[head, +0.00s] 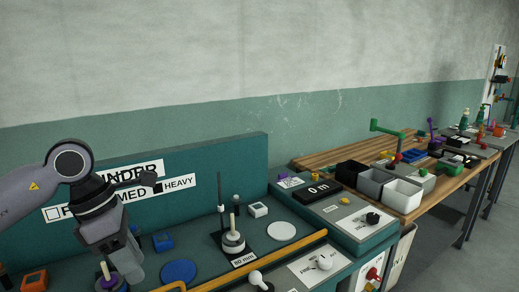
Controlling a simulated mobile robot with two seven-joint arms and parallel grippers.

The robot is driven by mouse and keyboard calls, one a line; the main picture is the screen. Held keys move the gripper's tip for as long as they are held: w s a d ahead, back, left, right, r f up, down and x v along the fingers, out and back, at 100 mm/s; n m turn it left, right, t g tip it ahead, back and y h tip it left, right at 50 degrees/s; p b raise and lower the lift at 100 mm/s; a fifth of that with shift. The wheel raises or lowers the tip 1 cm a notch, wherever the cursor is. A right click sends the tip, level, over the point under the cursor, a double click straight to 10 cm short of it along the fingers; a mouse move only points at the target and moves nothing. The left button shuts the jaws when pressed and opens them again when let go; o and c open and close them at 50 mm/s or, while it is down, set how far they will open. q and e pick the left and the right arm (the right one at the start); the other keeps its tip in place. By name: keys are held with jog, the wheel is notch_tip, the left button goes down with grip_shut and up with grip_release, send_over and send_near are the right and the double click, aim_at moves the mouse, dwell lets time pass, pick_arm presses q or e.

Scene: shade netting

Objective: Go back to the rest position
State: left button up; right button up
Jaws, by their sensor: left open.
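My left gripper (118,268) comes in from the left and points down over the teal bench at the lower left. Its jaws are open. A pale peg with a purple piece (107,281) shows right by the fingers, partly hidden; I cannot tell whether they touch it. My right gripper is out of view.
A teal back panel (240,165) with a printed sign stands behind my arm. On the bench are an orange box (35,280), a blue disc (178,271), a stacked spindle (233,240) and a white disc (281,231). A yellow rail (270,256) runs along the front. Bins (402,195) stand on the wooden table.

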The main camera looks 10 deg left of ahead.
pick_arm(q)
jog(key=d+f+h, duration=0.1)
jog(key=d+h, duration=0.4)
jog(key=d, duration=0.4)
jog(key=s+d+r+n+t+h, duration=0.1)
jog(key=d+r+n+h, duration=0.1)
jog(key=d+r+h, duration=0.3)
jog(key=s+d+r+n+t+h, duration=0.1)
jog(key=s+d+r+n+h, duration=0.15)
jog(key=d+h, duration=0.35)
jog(key=w+a+f+n+t+y, duration=0.1)
jog(key=w+a+n+t+y, duration=0.3)
jog(key=n+t, duration=0.65)
jog(key=w+a+n+t+y, duration=0.3)
jog(key=n+t+y, duration=0.35)
jog(key=n, duration=0.75)
jog(key=s+a+f+n+g+y, duration=0.1)
jog(key=a+f+n+g+y, duration=0.1)
jog(key=a+f+n+y, duration=0.6)
jog(key=s+a+f+n+g, duration=0.1)
jog(key=s+f+n+g, duration=0.7)
jog(key=s+f+g, duration=1)
notch_tip(320, 180, down, 12)
jog(key=w+d+t+h, duration=0.1)
jog(key=w+d+t, duration=0.1)
jog(key=t, duration=0.9)
jog(key=shift+w+d, duration=0.15)
jog(key=shift+d, duration=0.15)
